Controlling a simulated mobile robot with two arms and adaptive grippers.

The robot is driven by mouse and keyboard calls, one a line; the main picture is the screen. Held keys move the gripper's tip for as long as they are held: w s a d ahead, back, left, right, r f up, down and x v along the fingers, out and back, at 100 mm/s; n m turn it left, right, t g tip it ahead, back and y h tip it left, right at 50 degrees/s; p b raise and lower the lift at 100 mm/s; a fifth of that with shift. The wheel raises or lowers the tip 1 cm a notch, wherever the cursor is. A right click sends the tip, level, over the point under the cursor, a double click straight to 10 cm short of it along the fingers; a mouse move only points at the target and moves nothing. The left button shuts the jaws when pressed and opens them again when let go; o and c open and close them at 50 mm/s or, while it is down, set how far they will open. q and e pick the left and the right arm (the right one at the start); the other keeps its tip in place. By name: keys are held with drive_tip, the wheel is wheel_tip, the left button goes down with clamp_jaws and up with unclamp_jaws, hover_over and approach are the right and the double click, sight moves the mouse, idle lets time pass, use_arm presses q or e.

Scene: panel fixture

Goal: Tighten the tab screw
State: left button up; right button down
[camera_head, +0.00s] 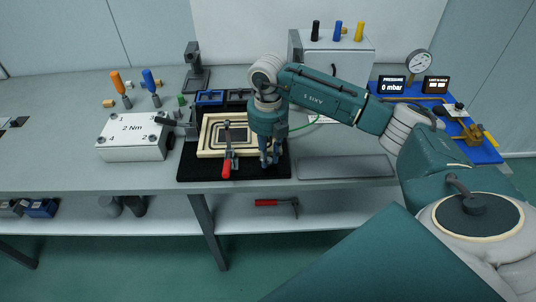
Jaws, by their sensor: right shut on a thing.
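My right gripper (268,160) points down at the right part of the black mat (190,170), beside the fixture's beige frame (206,135). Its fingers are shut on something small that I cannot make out. A clamp with a red handle (227,168) lies across the front of the frame, left of the gripper. The tab screw cannot be made out; the gripper and forearm hide the frame's right side. A white box (130,145) marked "2 Nm" stands left of the mat. My left gripper is not in view.
Orange (117,82) and blue (149,80) handled tools stand at the back left. Blue (209,97) and black bins sit behind the frame. A grey plate (345,167) lies right of the mat. A blue mat with a gauge (418,65) is at the right.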

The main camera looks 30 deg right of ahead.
drive_tip(key=m, duration=0.5)
drive_tip(key=shift+w+r+m+p, duration=0.15)
drive_tip(key=shift+r+m+p, duration=0.05)
drive_tip(key=shift+m+p, duration=0.2)
drive_tip(key=m, duration=0.4)
drive_tip(key=shift+d+p, duration=0.1)
drive_tip(key=shift+p, duration=0.3)
drive_tip(key=m+p, duration=0.1)
drive_tip(key=m, duration=0.3)
drive_tip(key=shift+m, duration=0.4)
drive_tip(key=shift+m+p, duration=0.5)
drive_tip(key=shift+m, duration=0.9)
drive_tip(key=c, duration=1.9)
unclamp_jaws()
drive_tip(key=shift+c, duration=0.2)
drive_tip(key=shift+o, duration=0.5)
drive_tip(key=shift+f, duration=0.1)
